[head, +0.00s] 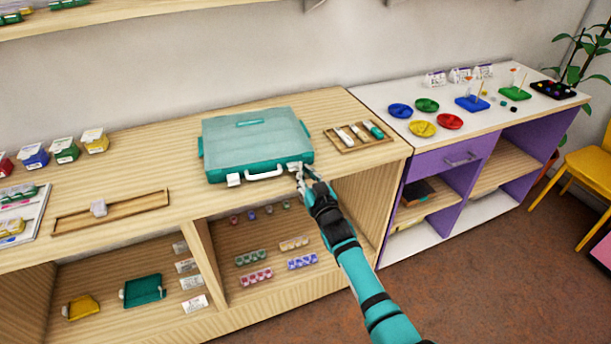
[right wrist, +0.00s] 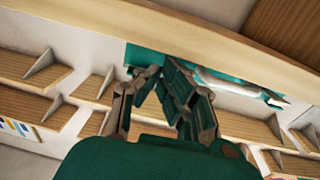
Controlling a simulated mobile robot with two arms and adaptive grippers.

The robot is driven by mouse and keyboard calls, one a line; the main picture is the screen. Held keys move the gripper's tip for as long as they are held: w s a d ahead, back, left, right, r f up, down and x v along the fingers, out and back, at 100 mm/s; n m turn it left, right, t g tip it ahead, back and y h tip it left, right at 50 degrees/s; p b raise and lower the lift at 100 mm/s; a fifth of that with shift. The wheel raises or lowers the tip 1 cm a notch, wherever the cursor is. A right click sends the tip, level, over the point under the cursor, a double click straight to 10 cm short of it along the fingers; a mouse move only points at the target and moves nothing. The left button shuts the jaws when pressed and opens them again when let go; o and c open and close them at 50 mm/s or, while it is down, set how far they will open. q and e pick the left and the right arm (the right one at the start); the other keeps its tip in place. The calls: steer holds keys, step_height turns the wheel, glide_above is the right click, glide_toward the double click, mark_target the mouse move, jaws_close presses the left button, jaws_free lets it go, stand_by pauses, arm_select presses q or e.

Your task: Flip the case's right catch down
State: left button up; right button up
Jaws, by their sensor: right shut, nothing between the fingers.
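The teal case (head: 257,139) with a clear lid lies closed on the wooden counter, its white handle (head: 264,174) facing the front edge. The left catch (head: 233,180) is a white tab at the case's front left. The right catch (head: 293,167) is a white tab at the front right, partly hidden by my right gripper. My right gripper (head: 299,175) is shut and empty, its tips at or very near the right catch; I cannot tell whether they touch. In the right wrist view the fingers (right wrist: 157,73) come together below the teal case (right wrist: 222,73). My left gripper is not in view.
A wooden tray (head: 385,140) with tools lies right of the case. Another shallow tray (head: 80,225) lies to the left. Coloured dishes (head: 449,122) stand on the white counter at right. The shelves below hold small bead containers. The counter's front edge runs close below the case.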

steer(key=o, duration=0.7)
steer(key=shift+a+r, duration=0.1)
steer(key=shift+s, duration=0.1)
steer(key=v, duration=1.1)
steer(key=shift+s, duration=0.4)
